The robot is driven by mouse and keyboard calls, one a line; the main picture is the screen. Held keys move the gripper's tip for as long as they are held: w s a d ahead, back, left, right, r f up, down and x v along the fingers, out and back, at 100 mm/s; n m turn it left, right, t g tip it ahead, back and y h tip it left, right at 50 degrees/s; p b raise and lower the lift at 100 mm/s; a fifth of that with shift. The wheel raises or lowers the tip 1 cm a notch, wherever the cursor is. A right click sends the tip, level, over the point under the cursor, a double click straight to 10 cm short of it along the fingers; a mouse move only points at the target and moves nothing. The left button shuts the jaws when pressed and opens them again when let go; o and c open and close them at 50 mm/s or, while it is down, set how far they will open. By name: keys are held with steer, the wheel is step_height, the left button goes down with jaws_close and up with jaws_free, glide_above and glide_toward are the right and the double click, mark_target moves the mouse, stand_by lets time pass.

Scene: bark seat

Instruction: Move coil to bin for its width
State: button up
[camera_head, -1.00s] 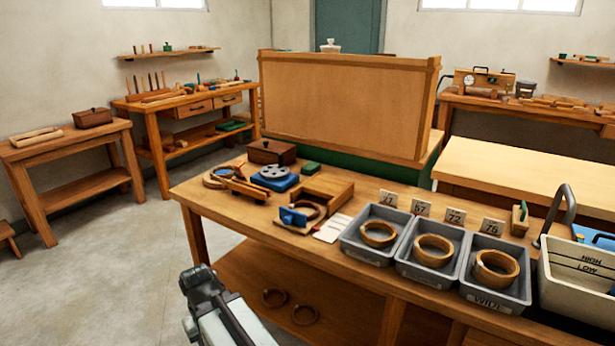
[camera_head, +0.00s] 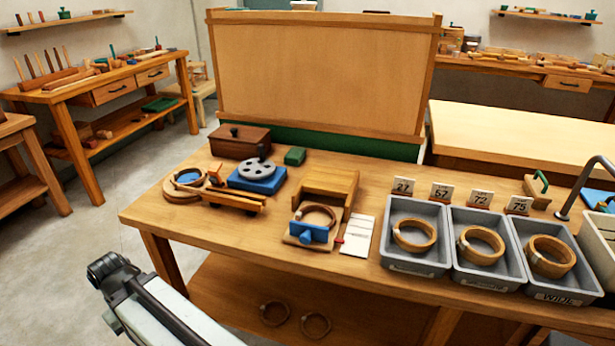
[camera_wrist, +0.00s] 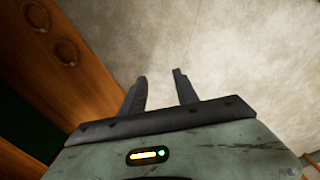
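Three grey bins stand in a row at the right of the workbench: a left bin (camera_head: 420,266), a middle bin (camera_head: 489,281) and a right bin (camera_head: 560,294) whose front label reads WIDE. Each holds a wooden coil: one in the left bin (camera_head: 398,236), one in the middle (camera_head: 464,247), one in the right (camera_head: 553,270). Another coil (camera_head: 333,217) sits in a wooden fixture with a blue block (camera_head: 306,232). My gripper (camera_wrist: 160,82) points at the floor, off the bench, its two fingers apart with nothing between them.
Number cards, including one reading 72 (camera_head: 478,198), stand behind the bins. A blue-based dial (camera_head: 257,178), a wooden box (camera_head: 240,141) and a slotted wooden piece (camera_head: 235,199) occupy the bench's left. Floor at left is clear.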

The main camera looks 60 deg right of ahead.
step_height(320, 180, up, 17)
steer(key=w+d+p, duration=0.2)
steer(key=p, duration=1.5)
steer(key=d+r+p, duration=0.7)
steer(key=r+p, duration=0.1)
steer(key=s+d, duration=0.2)
steer(key=d, duration=1.2)
steer(key=shift+n, duration=0.4)
steer(key=s+d, duration=0.6)
steer(key=d, duration=0.4)
steer(key=s+d, duration=0.7)
steer(key=d, duration=0.2)
steer(key=s+d, duration=0.7)
steer(key=d, duration=0.3)
steer(key=shift+s+d+f, duration=0.15)
steer(key=shift+s+d, duration=0.1)
steer(key=shift+d, duration=0.05)
steer(key=shift+s+d, duration=0.25)
steer(key=shift+s, duration=0.15)
